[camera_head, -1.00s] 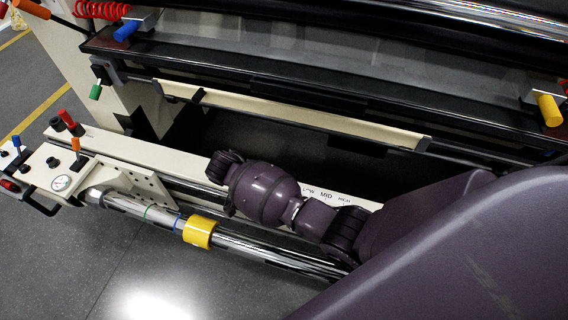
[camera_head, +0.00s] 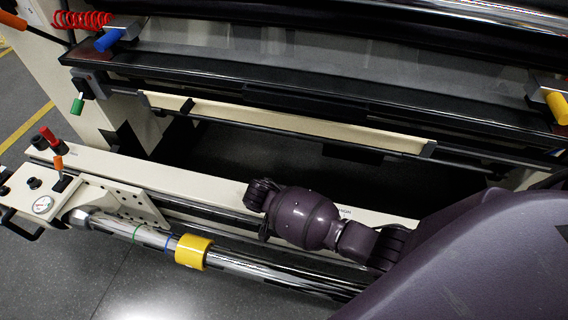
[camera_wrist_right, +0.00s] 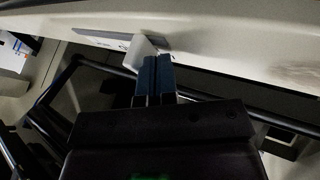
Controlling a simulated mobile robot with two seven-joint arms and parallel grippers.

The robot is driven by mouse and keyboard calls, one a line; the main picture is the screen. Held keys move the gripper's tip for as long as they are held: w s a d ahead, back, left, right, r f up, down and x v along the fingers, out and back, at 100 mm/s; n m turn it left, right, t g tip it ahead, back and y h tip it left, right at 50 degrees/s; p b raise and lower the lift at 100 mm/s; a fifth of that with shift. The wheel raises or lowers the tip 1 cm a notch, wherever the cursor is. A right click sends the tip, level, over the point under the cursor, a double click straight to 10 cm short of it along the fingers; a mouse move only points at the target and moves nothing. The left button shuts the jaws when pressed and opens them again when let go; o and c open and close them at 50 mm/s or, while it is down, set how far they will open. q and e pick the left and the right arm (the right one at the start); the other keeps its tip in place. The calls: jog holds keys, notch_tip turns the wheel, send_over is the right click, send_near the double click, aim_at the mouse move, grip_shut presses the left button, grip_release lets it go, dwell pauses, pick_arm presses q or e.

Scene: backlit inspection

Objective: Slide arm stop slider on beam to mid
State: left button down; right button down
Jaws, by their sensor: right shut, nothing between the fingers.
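A cream beam (camera_head: 200,186) runs along the near side of the machine in the head view. My right arm reaches over it from the right and covers part of it and its lettering; I cannot make out the fingers there. In the right wrist view my right gripper (camera_wrist_right: 155,72) is shut, its two dark blue fingers together with nothing between them. A small pale block (camera_wrist_right: 142,48), which looks like the slider, is at the left of the fingertips, seemingly against them. Its position on the scale cannot be read. My left gripper is not in view.
A chrome roller (camera_head: 230,263) with a yellow collar (camera_head: 193,252) lies in front of the beam. A control box with a gauge (camera_head: 42,204) and knobs is at the left end. A dark gap and a cream bar (camera_head: 290,126) lie behind the beam.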

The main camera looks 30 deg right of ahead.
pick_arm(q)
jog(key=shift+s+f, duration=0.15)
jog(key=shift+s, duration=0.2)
pick_arm(e)
jog(key=shift+s+d, duration=0.1)
jog(key=shift+s, duration=0.05)
jog(key=shift+s+d, duration=0.1)
jog(key=shift+d, duration=0.05)
jog(key=shift+s+d+r+p, duration=0.35)
jog(key=shift+s+d+p, duration=0.35)
jog(key=shift+p, duration=0.15)
jog(key=shift+s+d+p, duration=0.6)
jog(key=shift+s+d, duration=0.2)
jog(key=shift+s, duration=0.1)
jog(key=shift+s+d+f, duration=0.3)
jog(key=shift+s+d, duration=0.05)
jog(key=shift+s, duration=0.15)
jog(key=shift+s+f, duration=0.1)
jog(key=shift+f, duration=0.05)
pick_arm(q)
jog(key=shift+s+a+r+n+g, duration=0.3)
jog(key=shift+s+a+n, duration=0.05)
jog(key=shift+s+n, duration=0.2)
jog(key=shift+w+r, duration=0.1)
